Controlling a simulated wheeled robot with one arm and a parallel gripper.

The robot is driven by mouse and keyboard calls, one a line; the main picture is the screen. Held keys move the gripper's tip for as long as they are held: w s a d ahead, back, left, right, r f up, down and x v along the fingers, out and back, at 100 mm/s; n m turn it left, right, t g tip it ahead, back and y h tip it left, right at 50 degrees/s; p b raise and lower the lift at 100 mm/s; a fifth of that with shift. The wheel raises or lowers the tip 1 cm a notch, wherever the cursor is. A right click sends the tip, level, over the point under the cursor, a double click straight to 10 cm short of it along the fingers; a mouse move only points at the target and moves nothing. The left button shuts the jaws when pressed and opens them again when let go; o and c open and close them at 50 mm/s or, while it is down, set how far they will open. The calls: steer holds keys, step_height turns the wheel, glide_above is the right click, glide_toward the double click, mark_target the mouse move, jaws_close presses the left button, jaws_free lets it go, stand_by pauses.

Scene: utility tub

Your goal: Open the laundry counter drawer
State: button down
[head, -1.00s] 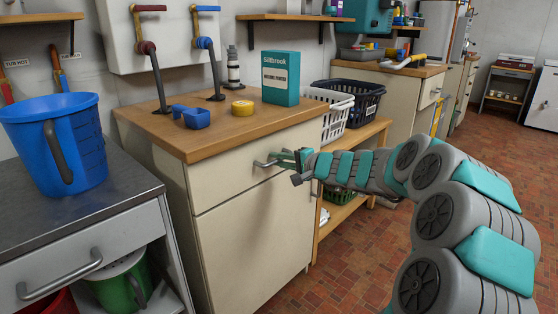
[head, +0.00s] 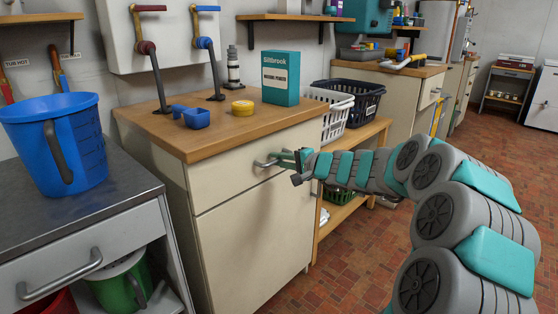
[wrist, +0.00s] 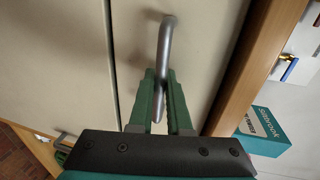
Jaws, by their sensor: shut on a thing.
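The laundry counter drawer (head: 222,180) is the cream upper front panel under the wooden countertop, and it looks flush with the cabinet. Its grey bar handle (head: 262,163) sticks out near the panel's middle. My gripper (head: 288,160) is at the handle's right part, coming from the right. In the wrist view the handle (wrist: 167,40) runs down between the two green fingers of my gripper (wrist: 160,98), which are shut on it. The fingers hide part of the handle in the head view.
A grey counter (head: 75,215) with a blue jug (head: 60,140) stands at left. Brick floor (head: 330,275) is clear in front.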

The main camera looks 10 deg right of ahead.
stand_by(0.4)
steer(key=f+b+v, duration=0.3)
steer(key=v, duration=1.2)
steer(key=s+f+b+v, duration=0.1)
steer(key=f+b+v, duration=0.2)
steer(key=v, duration=1.2)
steer(key=shift+s+d+f+b, duration=0.15)
steer(key=shift+s+d+b, duration=0.25)
steer(key=shift+d+b, duration=0.25)
steer(key=c, duration=1.2)
jaws_free()
steer(key=shift+o, duration=0.2)
steer(key=v, duration=0.7)
steer(key=shift+s+d, duration=0.2)
steer(key=shift+s, duration=0.15)
